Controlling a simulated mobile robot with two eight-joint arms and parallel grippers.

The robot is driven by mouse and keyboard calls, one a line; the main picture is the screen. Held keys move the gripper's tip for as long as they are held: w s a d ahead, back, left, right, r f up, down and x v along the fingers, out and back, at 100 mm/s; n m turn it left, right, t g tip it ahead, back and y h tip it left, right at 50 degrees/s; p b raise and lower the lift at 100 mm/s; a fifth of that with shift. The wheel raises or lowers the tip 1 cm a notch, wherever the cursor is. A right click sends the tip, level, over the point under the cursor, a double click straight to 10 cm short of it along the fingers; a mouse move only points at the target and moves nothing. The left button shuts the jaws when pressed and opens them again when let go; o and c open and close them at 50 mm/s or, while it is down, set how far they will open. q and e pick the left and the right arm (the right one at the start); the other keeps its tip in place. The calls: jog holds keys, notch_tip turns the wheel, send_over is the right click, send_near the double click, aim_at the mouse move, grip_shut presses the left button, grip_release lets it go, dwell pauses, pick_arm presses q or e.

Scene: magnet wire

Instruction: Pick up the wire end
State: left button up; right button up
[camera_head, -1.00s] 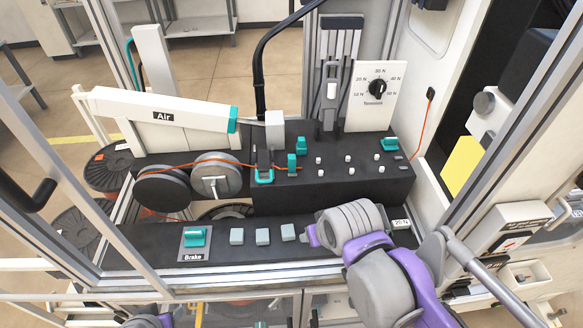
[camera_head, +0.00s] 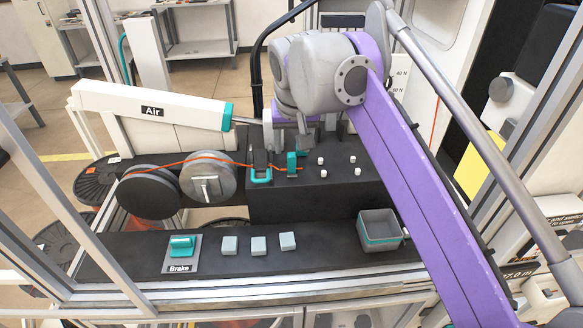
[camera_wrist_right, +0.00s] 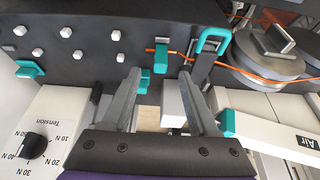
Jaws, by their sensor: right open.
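The orange wire (camera_head: 170,165) runs over two grey wheels and through a teal clamp (camera_head: 260,172) to a small teal block (camera_head: 292,162). Its short free end (camera_head: 299,169) sticks out just right of that block. In the right wrist view, the wire end (camera_wrist_right: 149,50) shows beside the teal block (camera_wrist_right: 162,58), beyond my fingertips. My right gripper (camera_head: 287,140) is over the black console, near and behind the teal block. The right wrist view shows its two fingers (camera_wrist_right: 160,82) apart with nothing between them. My left gripper is not in view.
The white Air arm (camera_head: 150,108) reaches from the left toward my right gripper. Several small white buttons stand on the console right of the wire end. A grey open box (camera_head: 380,232), pale blocks and the Brake switch (camera_head: 182,245) are on the front shelf.

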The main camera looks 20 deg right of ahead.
aim_at(292, 155)
jog(key=x, duration=0.6)
jog(key=shift+w+r+b, duration=0.1)
jog(key=shift+w+b, duration=0.05)
jog(key=shift+b, duration=0.25)
grip_shut()
